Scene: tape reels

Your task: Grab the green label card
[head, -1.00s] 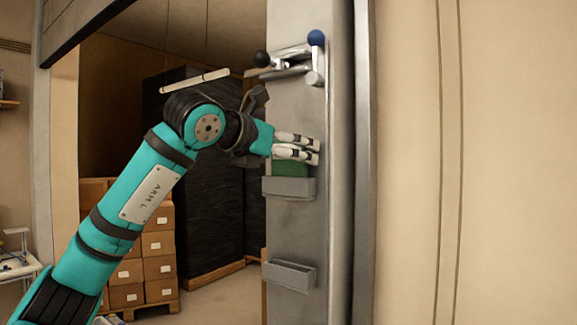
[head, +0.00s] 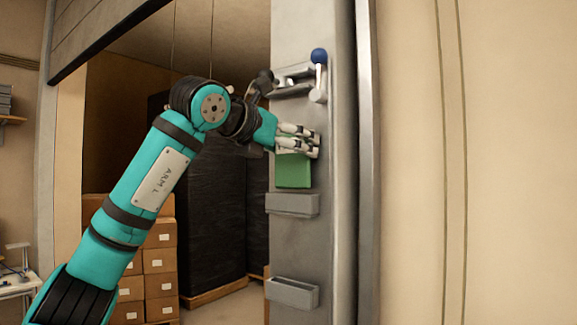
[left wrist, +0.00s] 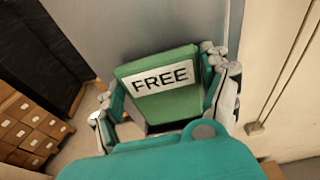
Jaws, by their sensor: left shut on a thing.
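The green label card (head: 293,172) hangs below the fingers of my left gripper (head: 298,140) in the head view, in front of the grey post. My left gripper is shut on the card. In the left wrist view the card (left wrist: 162,92) sits between the two fingers and carries a white strip reading "FREE". The upper holder tray (head: 292,205) is just below the card, and the card's lower edge is clear of it. My right gripper is not in view.
A lower holder tray (head: 292,293) is on the same post (head: 285,248). A lever with a blue knob (head: 319,56) is above my gripper. Stacked cardboard boxes (head: 160,262) and a dark wrapped stack (head: 210,200) stand behind my arm. A plain wall (head: 480,160) fills the right.

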